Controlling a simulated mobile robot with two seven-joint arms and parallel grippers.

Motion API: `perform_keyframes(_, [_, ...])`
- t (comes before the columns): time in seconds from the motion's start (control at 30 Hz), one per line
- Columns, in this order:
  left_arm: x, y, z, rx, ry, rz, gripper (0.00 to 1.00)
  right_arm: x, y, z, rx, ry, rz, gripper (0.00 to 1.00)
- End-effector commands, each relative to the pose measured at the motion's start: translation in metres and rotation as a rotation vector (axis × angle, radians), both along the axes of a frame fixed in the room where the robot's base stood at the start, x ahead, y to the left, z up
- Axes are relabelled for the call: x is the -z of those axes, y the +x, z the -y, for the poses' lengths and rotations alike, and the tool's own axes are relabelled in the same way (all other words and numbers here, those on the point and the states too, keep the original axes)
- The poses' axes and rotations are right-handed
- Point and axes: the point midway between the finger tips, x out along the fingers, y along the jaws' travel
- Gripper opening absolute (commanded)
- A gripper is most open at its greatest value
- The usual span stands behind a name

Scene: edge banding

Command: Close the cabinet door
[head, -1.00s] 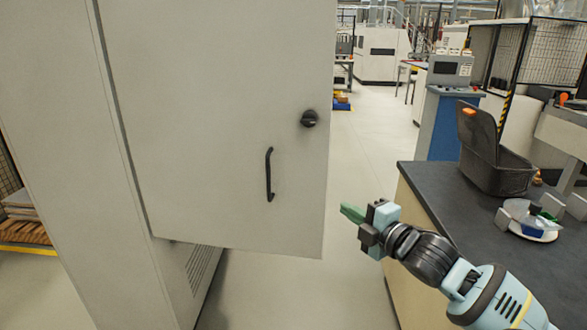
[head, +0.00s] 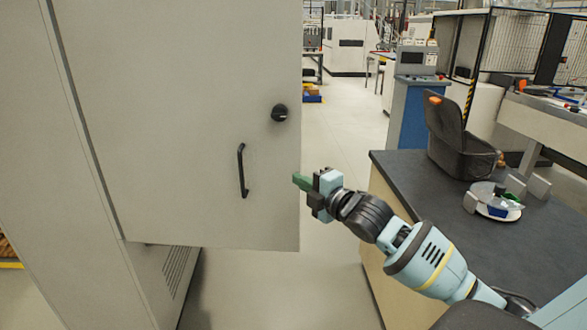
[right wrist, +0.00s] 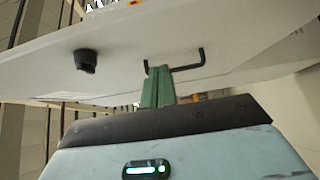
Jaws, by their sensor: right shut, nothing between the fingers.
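The grey cabinet door (head: 185,150) stands open in the head view, with its hinge side at the left on the cabinet body (head: 50,180). It carries a black handle (head: 242,171) and a round black knob (head: 280,112). My right gripper (head: 298,181), with green fingers, is shut and empty at the door's free right edge, to the right of the handle. In the right wrist view the shut green fingers (right wrist: 158,86) point toward the door (right wrist: 230,50), with the handle (right wrist: 175,67) beyond them. Contact with the door cannot be told. My left gripper is not in view.
A dark-topped workbench (head: 420,190) stands at the right, under my right arm. It holds an open black case (head: 460,145) and a round tray (head: 495,212) of small parts. Clear floor (head: 345,125) runs back between door and bench.

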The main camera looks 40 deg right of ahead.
Motion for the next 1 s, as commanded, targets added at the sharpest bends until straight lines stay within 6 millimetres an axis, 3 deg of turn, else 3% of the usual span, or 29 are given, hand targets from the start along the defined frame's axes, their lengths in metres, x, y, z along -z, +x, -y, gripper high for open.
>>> perform_keyframes(0.23, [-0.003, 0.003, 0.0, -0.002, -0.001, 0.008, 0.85, -0.002, 0.038, -0.005, 0.0, 0.003, 0.003, 0.0])
perform_keyframes(0.5, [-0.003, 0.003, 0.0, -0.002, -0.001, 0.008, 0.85, 0.0, 0.061, 0.015, 0.0, -0.001, -0.001, 0.0])
perform_keyframes(1.0, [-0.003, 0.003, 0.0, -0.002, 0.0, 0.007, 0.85, 0.0, 0.067, 0.02, -0.001, -0.001, 0.0, 0.0])
